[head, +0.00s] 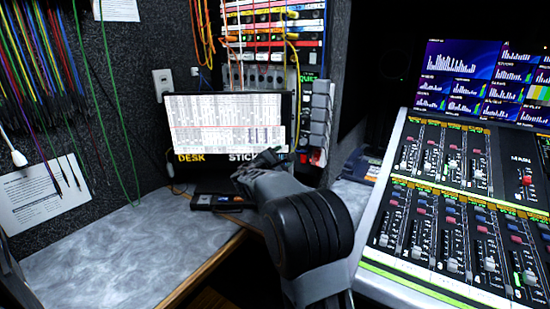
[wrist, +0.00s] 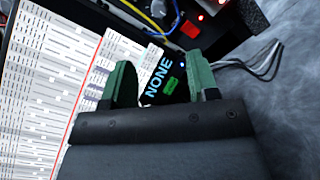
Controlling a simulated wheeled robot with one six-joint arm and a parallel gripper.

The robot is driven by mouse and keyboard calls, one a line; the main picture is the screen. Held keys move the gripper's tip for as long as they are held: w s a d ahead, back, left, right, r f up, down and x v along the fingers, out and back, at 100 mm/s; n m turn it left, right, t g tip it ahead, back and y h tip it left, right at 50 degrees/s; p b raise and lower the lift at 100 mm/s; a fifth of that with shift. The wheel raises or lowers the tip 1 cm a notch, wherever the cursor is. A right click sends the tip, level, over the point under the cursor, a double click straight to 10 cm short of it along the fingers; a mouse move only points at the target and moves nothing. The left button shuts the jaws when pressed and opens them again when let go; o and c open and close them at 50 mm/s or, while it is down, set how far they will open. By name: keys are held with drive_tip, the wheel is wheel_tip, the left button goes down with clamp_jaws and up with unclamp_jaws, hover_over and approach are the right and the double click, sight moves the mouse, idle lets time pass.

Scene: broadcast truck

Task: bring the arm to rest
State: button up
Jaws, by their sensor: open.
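My gripper (head: 262,160) reaches over the grey desk, in front of the lower right part of a screen with a light chart (head: 225,110). In the wrist view, my gripper (wrist: 163,78) has its two green fingers apart. A dark surface with blue "NONE" lettering (wrist: 158,78) shows between and beyond them. I see nothing held, and I cannot tell how far that surface is from the fingertips.
A small dark box (head: 218,202) lies on the grey desk (head: 95,255) beside my arm. A mixing console (head: 455,220) stands close at the right. Patch cables (head: 292,80) hang behind the screen, and green cables (head: 125,110) hang at the left.

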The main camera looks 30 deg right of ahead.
drive_tip(key=s+a+r+m+g+y+p, duration=0.2)
drive_tip(key=s+a+r+m+y+p, duration=0.15)
drive_tip(key=s+p, duration=0.35)
drive_tip(key=s+a+r+m+g+y+p, duration=0.2)
drive_tip(key=s+a+r+m+p, duration=0.15)
drive_tip(key=s+p, duration=0.35)
drive_tip(key=s+a+r+m+y+p, duration=0.2)
drive_tip(key=s+a+m+y+p, duration=0.2)
drive_tip(key=s+a+y+p, duration=0.1)
drive_tip(key=s+a+r+m+y+p, duration=0.3)
drive_tip(key=s+a+y+p, duration=0.2)
drive_tip(key=s+a, duration=0.5)
drive_tip(key=shift+a+m+g+p, duration=0.25)
drive_tip(key=shift+m+g+p, duration=0.15)
drive_tip(key=shift+p, duration=0.55)
drive_tip(key=shift+s, duration=0.1)
